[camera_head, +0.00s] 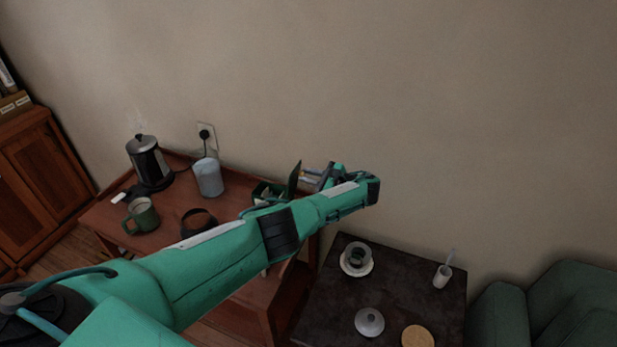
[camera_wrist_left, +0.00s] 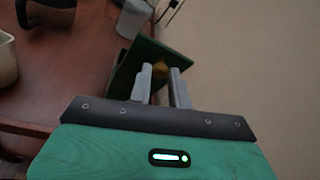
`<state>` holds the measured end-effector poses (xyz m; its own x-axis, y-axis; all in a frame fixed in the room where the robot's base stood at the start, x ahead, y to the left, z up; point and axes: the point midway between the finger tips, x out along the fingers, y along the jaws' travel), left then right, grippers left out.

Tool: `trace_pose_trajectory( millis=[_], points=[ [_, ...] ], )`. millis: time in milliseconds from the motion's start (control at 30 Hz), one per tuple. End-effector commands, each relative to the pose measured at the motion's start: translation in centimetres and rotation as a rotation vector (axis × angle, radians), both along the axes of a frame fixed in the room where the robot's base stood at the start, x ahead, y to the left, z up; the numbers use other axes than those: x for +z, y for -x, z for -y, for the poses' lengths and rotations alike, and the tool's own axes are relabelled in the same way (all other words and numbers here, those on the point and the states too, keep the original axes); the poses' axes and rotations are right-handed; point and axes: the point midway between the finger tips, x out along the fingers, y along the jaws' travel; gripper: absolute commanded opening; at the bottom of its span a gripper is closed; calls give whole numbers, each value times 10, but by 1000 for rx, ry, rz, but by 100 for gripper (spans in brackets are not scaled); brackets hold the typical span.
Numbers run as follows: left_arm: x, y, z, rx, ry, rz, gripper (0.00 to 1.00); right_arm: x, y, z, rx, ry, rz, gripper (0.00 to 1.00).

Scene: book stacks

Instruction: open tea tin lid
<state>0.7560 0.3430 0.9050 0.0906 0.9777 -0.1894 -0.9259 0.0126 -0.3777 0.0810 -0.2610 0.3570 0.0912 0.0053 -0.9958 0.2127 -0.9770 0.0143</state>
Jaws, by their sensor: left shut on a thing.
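The green tea tin (camera_head: 262,190) stands at the right end of the wooden cabinet top, partly hidden behind my left arm. Its green lid (camera_head: 294,179) stands tilted up, close to upright, at the tin's right side. My left gripper (camera_head: 311,175) is at the lid's right side. In the left wrist view, the lid (camera_wrist_left: 124,76) lies just ahead of the fingers, with a gold-coloured knob (camera_wrist_left: 160,70) between the fingertips. My left gripper (camera_wrist_left: 161,76) is shut on the lid by this knob. My right gripper is not in view.
The cabinet top (camera_head: 103,215) also bears a kettle (camera_head: 149,162), a pale canister (camera_head: 208,178), a green mug (camera_head: 142,216) and a dark round thing (camera_head: 198,222). A dark table (camera_head: 330,305) with a lidded-type cup (camera_head: 357,257), a grey lid (camera_head: 369,322) and a wooden disc (camera_head: 417,337) stands right.

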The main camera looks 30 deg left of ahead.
Motion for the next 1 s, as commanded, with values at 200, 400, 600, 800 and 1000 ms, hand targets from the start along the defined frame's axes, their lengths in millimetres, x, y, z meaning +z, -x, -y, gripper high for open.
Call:
trace_pose_trajectory(
  millis=[200,400,600,800,1000],
  points=[
    [0,0,0,0,1,0,39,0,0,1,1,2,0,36],
    [0,0,0,0,1,0,41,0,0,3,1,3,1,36],
    [0,0,7,-2,2,0,41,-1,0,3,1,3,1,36],
    [5,3,42,-4,4,1,41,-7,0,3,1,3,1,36],
    [14,7,88,-4,4,1,41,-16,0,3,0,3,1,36]
  ],
)
